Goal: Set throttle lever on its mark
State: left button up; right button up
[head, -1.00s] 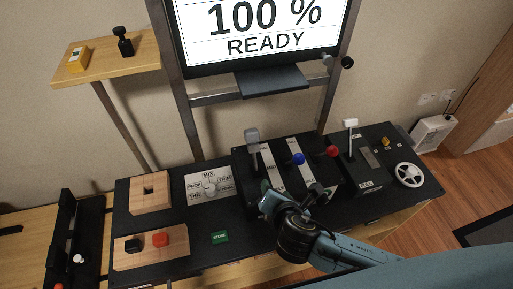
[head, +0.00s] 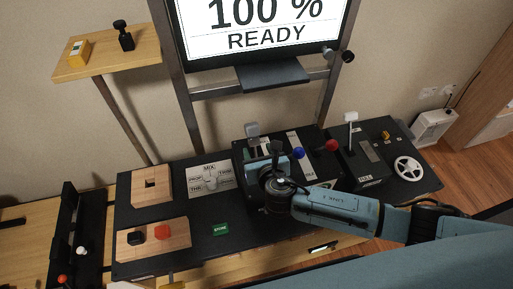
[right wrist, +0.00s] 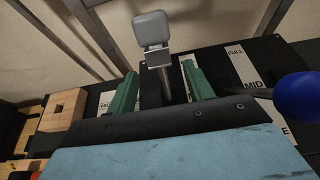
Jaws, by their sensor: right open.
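The throttle lever has a grey knob (head: 252,130) and stands at the left of the lever block in the head view. In the right wrist view its grey knob (right wrist: 153,28) rises just beyond the fingers. My right gripper (right wrist: 160,80) is open, with its green fingers on either side of the lever's shaft as seen from the wrist; contact cannot be told. White scale strips with FULL and MID (right wrist: 245,72) show to the right of the fingers. My left gripper is not in view.
A blue-knobbed lever (head: 299,153) and a red-knobbed lever (head: 331,146) stand close on the right. A white-handled lever (head: 351,117) stands farther right. The blue knob (right wrist: 297,97) is near my right finger. The screen (head: 262,38) reads 100 % READY.

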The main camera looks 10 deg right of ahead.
aim_at(255, 150)
jog(key=shift+x, duration=1.3)
grip_shut()
